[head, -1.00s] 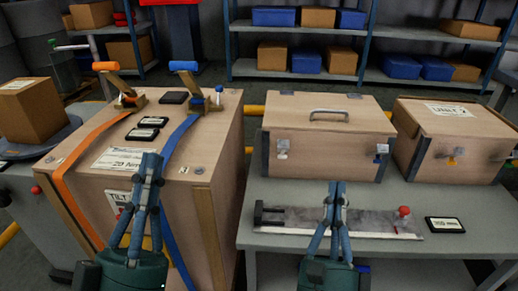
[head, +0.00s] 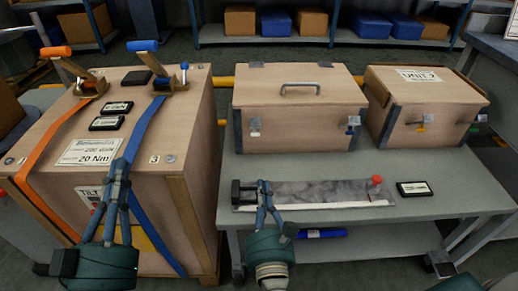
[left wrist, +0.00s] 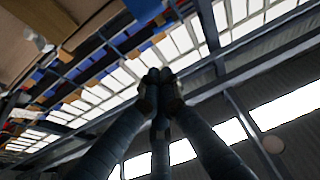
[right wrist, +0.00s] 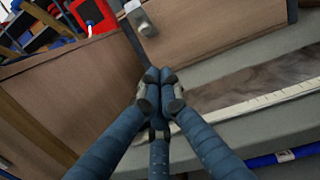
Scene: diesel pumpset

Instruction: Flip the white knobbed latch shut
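The wooden box with a top handle (head: 299,113) stands on the grey bench, lid down. The white knobbed latch (head: 255,127) is at the left of its front face; its exact position is too small to tell. It appears at the top of the right wrist view as a metal plate with a pale knob (right wrist: 144,27). A blue-knobbed latch (head: 352,124) is at the right of the same face. My right gripper (head: 264,184) is shut and empty, below and apart from the white latch. My left gripper (head: 119,166) is shut and empty, before the large crate.
The large strapped crate (head: 185,196) stands left of the bench (head: 445,176). A second box (head: 425,108) is right of the first. A grey plate (head: 320,192) with a red knob (head: 376,181) and a black tag (head: 414,188) lie on the bench front.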

